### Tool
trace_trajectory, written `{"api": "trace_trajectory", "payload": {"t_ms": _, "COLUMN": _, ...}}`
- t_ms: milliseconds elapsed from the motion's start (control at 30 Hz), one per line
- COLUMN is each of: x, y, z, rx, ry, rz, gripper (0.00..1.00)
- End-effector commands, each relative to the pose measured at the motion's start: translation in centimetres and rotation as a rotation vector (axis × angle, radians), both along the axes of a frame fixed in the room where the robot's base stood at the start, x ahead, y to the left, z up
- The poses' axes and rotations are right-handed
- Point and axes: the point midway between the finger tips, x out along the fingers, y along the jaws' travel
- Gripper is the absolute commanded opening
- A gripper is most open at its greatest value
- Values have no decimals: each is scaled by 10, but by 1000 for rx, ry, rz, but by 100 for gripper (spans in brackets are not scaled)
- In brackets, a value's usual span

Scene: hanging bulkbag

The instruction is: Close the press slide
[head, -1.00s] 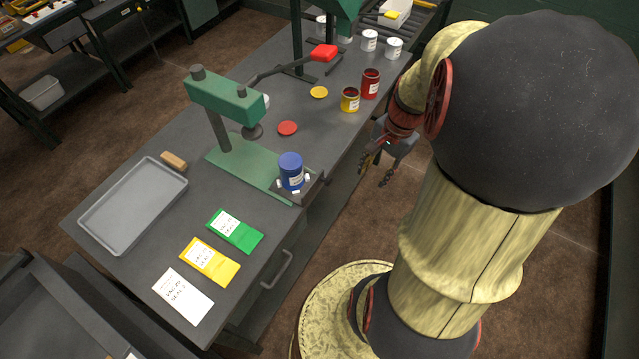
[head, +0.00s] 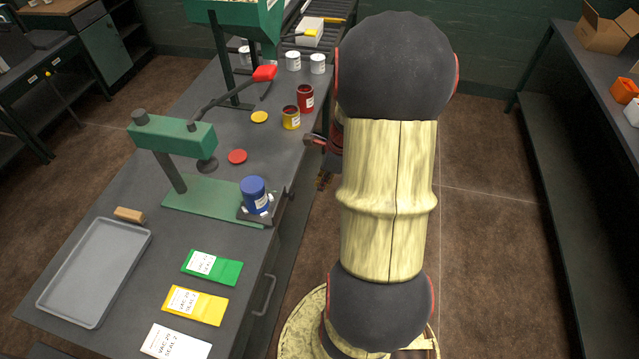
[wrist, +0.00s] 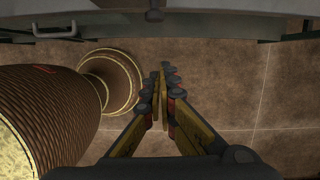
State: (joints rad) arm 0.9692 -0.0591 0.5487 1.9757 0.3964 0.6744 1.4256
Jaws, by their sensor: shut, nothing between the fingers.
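The green press (head: 172,137) stands on the grey workbench, with a green base plate (head: 205,203) and a dark round ram (head: 206,164). The dark press slide (head: 246,218) sticks out from the base's right end, toward the bench edge. A blue can (head: 254,192) stands upright on it between small white blocks, out to the right of the ram. In the wrist view my gripper's fingers (wrist: 163,75) are together and empty above the floor.
A press lever with a red handle (head: 265,73) reaches over the bench. Yellow (head: 291,118) and red (head: 305,98) cans stand near the bench edge. A grey tray (head: 46,301) and several packets lie at the front. The floor right of my arm is clear.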

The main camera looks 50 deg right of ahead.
Motion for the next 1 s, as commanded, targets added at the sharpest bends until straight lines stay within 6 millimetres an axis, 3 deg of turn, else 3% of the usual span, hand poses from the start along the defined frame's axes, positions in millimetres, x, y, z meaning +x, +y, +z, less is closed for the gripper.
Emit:
{"api": "trace_trajectory", "payload": {"t_ms": 33, "x": 2, "y": 3, "z": -14, "rx": 4, "ry": 3, "rz": 2, "gripper": 0}}
{"api": "trace_trajectory", "payload": {"t_ms": 333, "x": 15, "y": 8, "z": -70, "rx": 2, "ry": 2, "rz": 4, "gripper": 0}}
{"api": "trace_trajectory", "payload": {"t_ms": 600, "x": 46, "y": 22, "z": -66, "rx": -2, "ry": 0, "rz": 6, "gripper": 0}}
{"api": "trace_trajectory", "payload": {"t_ms": 1000, "x": 51, "y": 24, "z": -65, "rx": -1, "ry": 0, "rz": 4, "gripper": 0}}
